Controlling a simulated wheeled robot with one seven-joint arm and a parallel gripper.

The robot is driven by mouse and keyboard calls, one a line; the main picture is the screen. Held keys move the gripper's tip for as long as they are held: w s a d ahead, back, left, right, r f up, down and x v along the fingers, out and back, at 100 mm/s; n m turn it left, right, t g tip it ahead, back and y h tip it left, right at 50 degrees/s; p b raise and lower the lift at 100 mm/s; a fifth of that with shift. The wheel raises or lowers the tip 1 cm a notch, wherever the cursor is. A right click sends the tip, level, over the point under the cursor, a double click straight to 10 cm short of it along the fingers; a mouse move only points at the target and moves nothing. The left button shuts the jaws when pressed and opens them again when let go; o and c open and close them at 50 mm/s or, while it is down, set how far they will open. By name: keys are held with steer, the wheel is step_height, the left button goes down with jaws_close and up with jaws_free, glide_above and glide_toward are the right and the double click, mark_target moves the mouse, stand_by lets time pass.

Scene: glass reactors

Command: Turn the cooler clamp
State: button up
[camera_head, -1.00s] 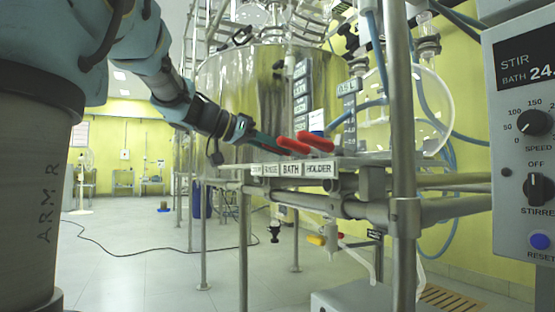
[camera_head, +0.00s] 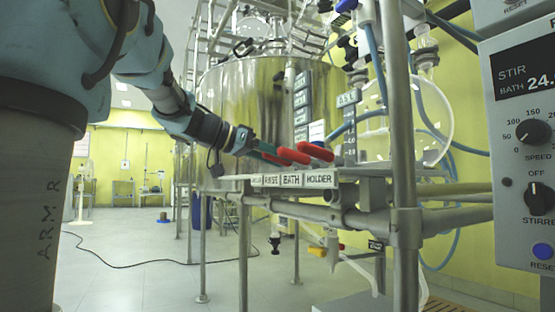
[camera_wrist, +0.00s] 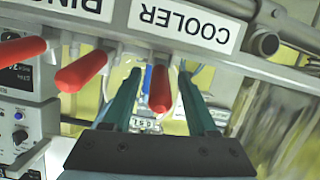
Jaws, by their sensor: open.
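The cooler clamp's red handle (camera_wrist: 160,90) lies between the two dark teal fingers of my gripper (camera_wrist: 160,74) in the wrist view. The fingers stand open on both sides of it, with narrow gaps. The COOLER label (camera_wrist: 203,27) shows upside down on the rail beyond it. In the head view my gripper (camera_head: 262,147) is at the left end of the labelled rail, by the red handles. The cooler handle is not clearly distinguishable there. The clamp's jaw is hidden.
Other red handles (camera_wrist: 80,72) (camera_head: 315,151) stand beside it along the rail (camera_head: 291,180), labelled RINSE, BATH and HOLDER. A steel vessel (camera_head: 245,95) stands behind. A control box (camera_head: 522,150) is at right. A metal post (camera_head: 404,130) rises near the rail.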

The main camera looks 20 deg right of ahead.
steer(key=p+v, duration=0.3)
steer(key=v, duration=0.7)
steer(key=shift+a+r, duration=0.15)
steer(key=shift+a, duration=0.2)
steer(key=shift+s, duration=0.1)
steer(key=s+a+f+n+y+p, duration=0.1)
steer(key=a+f+n+y+p, duration=0.2)
steer(key=f, duration=0.6)
steer(key=a+f+n+y+p, duration=0.2)
steer(key=f+n+y, duration=0.25)
steer(key=f, duration=0.35)
steer(key=s+a+f+n+g+y+p, duration=0.1)
steer(key=s+a+f+n+y+p, duration=0.2)
steer(key=s+a+f, duration=0.3)
steer(key=s+a+f+n+y+p, duration=0.2)
steer(key=s+a+f+y+p, duration=0.2)
steer(key=f, duration=0.4)
step_height(320, 180, up, 37)
steer(key=p, duration=3.7)
steer(key=shift+a+r, duration=0.15)
steer(key=shift+a, duration=0.1)
